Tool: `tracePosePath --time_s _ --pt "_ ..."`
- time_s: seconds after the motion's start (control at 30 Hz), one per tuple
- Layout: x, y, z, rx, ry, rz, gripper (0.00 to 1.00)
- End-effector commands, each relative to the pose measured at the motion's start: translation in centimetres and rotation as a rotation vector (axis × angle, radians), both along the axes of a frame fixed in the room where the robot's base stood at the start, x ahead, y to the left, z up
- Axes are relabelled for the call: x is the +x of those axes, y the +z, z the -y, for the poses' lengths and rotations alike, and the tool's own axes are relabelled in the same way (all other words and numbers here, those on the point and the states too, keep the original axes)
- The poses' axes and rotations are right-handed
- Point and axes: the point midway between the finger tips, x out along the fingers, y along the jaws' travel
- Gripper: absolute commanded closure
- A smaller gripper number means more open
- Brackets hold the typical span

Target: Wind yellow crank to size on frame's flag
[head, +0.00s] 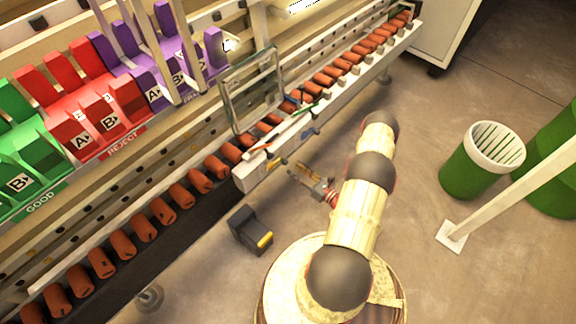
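A clear, grey-edged rectangular frame (250,90) stands upright over the roller conveyor. A small yellow part (274,166) shows on the side of the white rail below it; it may be the crank, but it is too small to tell. No size mark on a flag can be read. My gripper (294,172) is low at the rail's near side, to the right of that yellow part and apart from it. Its fingers point up and left. They are too small to show whether they are open or shut.
A dark box with a yellow tab (264,240) stands on the floor left of my base. Green, red and purple bins (110,105) line the back left. A green bucket (480,160) and a white post (515,190) stand at right. Floor between is clear.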

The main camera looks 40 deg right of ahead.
Motion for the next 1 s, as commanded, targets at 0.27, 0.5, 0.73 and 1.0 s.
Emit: tracePosePath --time_s 0.27,0.5,0.73,1.0 --pt "4.0 -0.1 -0.4 -0.001 0.005 0.0 0.63" --pt "5.1 0.0 -0.5 0.001 0.003 0.0 0.63" --pt "5.1 0.0 -0.5 0.001 0.002 -0.001 0.64" --pt "5.1 0.0 -0.5 0.001 0.003 0.0 0.79"
